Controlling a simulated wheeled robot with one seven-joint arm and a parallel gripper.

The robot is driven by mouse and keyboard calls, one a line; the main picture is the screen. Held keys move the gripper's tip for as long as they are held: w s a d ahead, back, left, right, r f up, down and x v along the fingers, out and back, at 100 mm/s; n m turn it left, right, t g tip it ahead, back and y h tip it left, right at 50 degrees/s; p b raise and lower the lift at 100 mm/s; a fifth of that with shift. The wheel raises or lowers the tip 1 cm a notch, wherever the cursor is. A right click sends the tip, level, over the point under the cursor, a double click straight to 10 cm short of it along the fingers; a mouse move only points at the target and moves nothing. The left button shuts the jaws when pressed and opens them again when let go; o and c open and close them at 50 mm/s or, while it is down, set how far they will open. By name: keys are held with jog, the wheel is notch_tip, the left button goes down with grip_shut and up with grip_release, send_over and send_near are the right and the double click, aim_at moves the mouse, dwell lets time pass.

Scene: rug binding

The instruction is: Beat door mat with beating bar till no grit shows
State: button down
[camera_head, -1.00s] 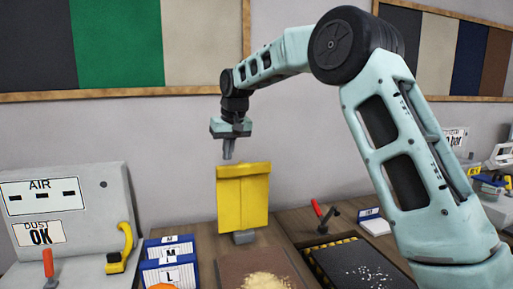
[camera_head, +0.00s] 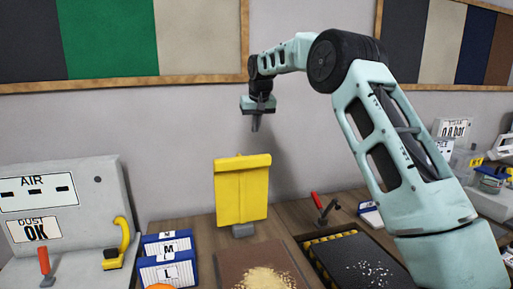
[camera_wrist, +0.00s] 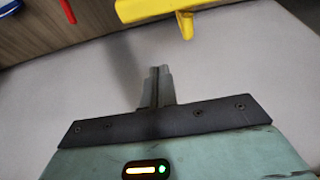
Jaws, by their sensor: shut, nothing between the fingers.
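My gripper (camera_head: 256,125) is shut and empty, in the air above and a little right of the yellow upright panel. Its closed fingers (camera_wrist: 158,86) show in the wrist view. A brown mat (camera_head: 238,262) with a heap of tan grit lies on the bench at the bottom middle. A dark mat (camera_head: 340,252) with scattered white specks lies to its right, inside a black-and-yellow striped border (camera_head: 318,265). I cannot tell for sure which one is the door mat. A red-handled tool (camera_head: 320,203) stands behind the dark mat; I cannot tell whether it is the beating bar.
The yellow panel (camera_head: 242,190) stands behind the brown mat and shows in the wrist view (camera_wrist: 150,8). Blue-and-white boxes (camera_head: 168,262) marked M and L stand left. A grey AIR unit (camera_head: 95,185) with a yellow handle (camera_head: 122,240) is farther left. Air around my gripper is clear.

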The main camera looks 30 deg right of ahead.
notch_tip(320, 180, down, 8)
jog(key=s+p, duration=0.1)
jog(key=p, duration=0.2)
jog(key=shift+a+p, duration=0.2)
jog(key=shift+p, duration=0.2)
jog(key=shift+r, duration=0.1)
jog(key=shift+s, duration=0.1)
